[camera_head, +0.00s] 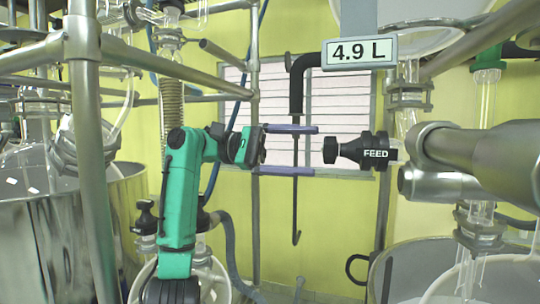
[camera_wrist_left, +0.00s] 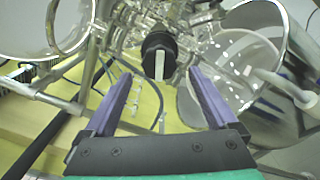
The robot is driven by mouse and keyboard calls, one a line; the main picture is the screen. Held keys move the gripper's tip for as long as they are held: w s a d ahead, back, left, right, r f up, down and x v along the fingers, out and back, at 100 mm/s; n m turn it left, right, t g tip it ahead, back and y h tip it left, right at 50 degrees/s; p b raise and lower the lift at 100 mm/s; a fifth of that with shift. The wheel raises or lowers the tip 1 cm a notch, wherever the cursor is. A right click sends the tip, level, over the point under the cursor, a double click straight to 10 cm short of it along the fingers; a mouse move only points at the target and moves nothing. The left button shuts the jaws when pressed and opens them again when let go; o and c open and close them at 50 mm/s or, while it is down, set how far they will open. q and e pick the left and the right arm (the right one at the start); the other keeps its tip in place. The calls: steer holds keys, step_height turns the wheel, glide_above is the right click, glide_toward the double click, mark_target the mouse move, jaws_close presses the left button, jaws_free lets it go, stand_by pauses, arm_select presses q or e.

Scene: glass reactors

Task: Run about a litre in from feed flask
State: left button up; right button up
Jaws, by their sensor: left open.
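The black feed valve knob (camera_head: 345,150), marked FEED on its body, sticks out to the left from the glass pipework. In the left wrist view the round knob (camera_wrist_left: 150,53) faces me with a pale bar across it. My left gripper (camera_head: 314,150) is open and empty just left of the knob, one purple finger above its height and one below. In the wrist view the gripper (camera_wrist_left: 160,73) has its fingertips either side of the knob, short of it. A display (camera_head: 360,52) above reads 4.9 L. My right gripper is not in view.
Metal frame tubes (camera_head: 88,150) and glassware stand at the left, with a large steel vessel (camera_head: 75,240) below. A dark hooked rod (camera_head: 296,200) hangs behind my gripper. Another black knob (camera_head: 146,217) sits at lower left. Thick metal pipes (camera_head: 480,155) lie right of the valve.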

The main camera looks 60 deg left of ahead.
arm_select(q)
steer(key=v, duration=0.9)
stand_by(7.1)
